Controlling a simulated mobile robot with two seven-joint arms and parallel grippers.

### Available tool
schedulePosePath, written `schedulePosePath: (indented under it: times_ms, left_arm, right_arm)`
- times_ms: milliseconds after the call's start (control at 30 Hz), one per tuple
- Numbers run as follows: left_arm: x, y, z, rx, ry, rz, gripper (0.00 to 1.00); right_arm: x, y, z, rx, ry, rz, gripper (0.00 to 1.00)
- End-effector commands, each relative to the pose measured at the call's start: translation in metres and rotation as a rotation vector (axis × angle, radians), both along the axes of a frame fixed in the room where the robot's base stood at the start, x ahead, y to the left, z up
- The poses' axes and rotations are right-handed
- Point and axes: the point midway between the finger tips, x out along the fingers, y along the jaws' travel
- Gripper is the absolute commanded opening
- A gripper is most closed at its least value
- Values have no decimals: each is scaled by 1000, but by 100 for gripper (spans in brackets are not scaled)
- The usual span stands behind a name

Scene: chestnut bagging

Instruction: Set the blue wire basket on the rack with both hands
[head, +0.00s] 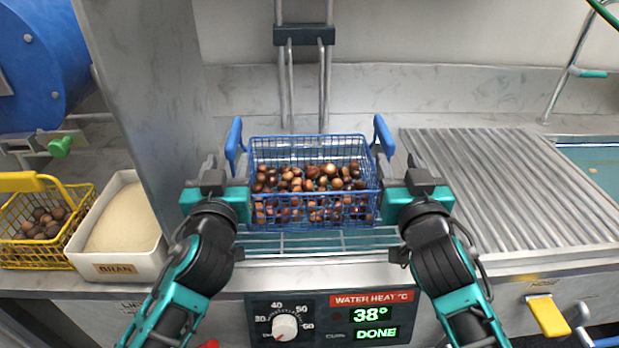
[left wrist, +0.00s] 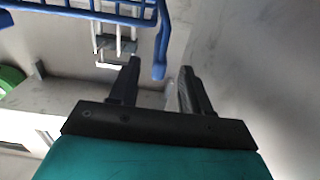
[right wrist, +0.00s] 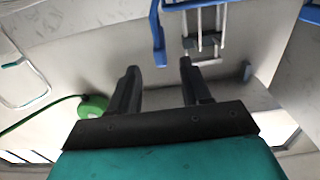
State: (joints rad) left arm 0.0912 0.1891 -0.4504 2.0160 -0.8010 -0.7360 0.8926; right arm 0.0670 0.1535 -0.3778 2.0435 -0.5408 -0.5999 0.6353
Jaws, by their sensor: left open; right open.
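The blue wire basket (head: 312,192), full of brown chestnuts, sits level over the bath opening (head: 320,242) in the middle of the head view. Its blue handles rise at the left (head: 234,140) and right (head: 384,134). My left gripper (head: 228,170) is open beside the left handle, which shows near its fingertips in the left wrist view (left wrist: 160,55). My right gripper (head: 400,168) is open beside the right handle, also seen ahead of its fingers in the right wrist view (right wrist: 157,38). The ribbed metal rack (head: 510,185) is empty, to the right of the basket.
A white bran bin (head: 120,225) and a yellow wire basket (head: 45,225) of chestnuts stand at the left, beyond a steel panel (head: 145,90). A metal upright (head: 304,60) stands behind the blue basket. The front display (head: 373,315) reads 38° and DONE.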

Motion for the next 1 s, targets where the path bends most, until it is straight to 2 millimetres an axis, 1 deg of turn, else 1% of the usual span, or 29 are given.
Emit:
schedulePosePath:
  times_ms: [33, 200, 300, 400, 600, 867, 900, 1000]
  left_arm:
    - [11, 1, 1, 3, -3, 0, 48]
    - [42, 3, 0, 3, -1, 1, 48]
    - [57, 5, 1, 3, -1, 2, 48]
    - [67, 5, 0, 2, -1, 0, 48]
    - [77, 6, 0, 1, 1, 0, 48]
    - [78, 6, 0, 1, 1, 0, 48]
    - [78, 6, 0, 1, 1, 0, 47]
    - [78, 6, 0, 0, 1, 0, 37]
  right_arm:
    - [11, 1, 1, -3, -2, 0, 48]
    - [42, 3, 1, -3, -3, 1, 48]
    - [57, 4, 1, -1, -1, 0, 48]
    - [67, 5, 0, -1, -1, 1, 48]
    - [77, 6, 0, 0, -1, 1, 48]
    - [78, 6, 0, 0, -1, 1, 48]
    - [78, 6, 0, 0, -1, 1, 47]
    - [78, 6, 0, 0, -1, 1, 37]
